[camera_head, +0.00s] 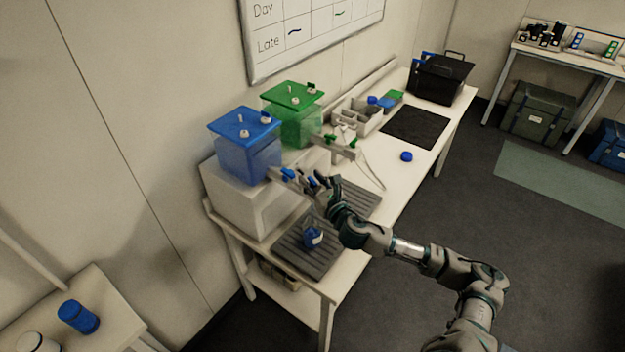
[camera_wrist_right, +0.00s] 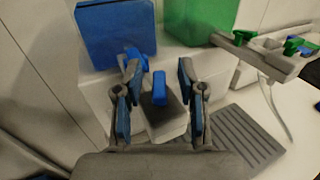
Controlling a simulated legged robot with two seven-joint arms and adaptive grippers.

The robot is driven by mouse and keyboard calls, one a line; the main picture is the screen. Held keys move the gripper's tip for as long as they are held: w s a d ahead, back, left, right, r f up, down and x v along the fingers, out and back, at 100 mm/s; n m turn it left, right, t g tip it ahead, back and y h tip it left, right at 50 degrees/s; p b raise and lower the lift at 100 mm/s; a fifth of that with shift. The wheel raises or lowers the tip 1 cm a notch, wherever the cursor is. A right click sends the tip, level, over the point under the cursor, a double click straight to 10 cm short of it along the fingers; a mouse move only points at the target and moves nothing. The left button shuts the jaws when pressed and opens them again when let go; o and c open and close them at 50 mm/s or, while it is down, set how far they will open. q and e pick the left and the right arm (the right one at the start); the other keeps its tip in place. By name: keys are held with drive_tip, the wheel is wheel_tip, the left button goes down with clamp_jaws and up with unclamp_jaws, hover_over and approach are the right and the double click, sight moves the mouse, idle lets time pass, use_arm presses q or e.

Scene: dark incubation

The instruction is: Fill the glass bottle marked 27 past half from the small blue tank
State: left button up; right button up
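The small blue tank (camera_head: 248,158) stands on a white riser at the back of the bench, with a blue lid. It also shows in the right wrist view (camera_wrist_right: 117,35). A blue tap handle (camera_wrist_right: 159,86) sits on the tank's outlet. My right gripper (camera_head: 320,183) is at that outlet. In the right wrist view its two fingers (camera_wrist_right: 158,78) are spread on either side of the handle, with gaps. A clear bottle (camera_head: 312,238) with blue in its lower part and a white label stands on the grey ribbed tray below; its number is unreadable. My left gripper is out of view.
A green tank (camera_head: 293,125) with its own outlet stands beside the blue one. A blue cap (camera_head: 406,156) lies on the bench near a black mat (camera_head: 415,127). A black crate (camera_head: 441,78) stands at the far end.

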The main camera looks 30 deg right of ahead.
clamp_jaws()
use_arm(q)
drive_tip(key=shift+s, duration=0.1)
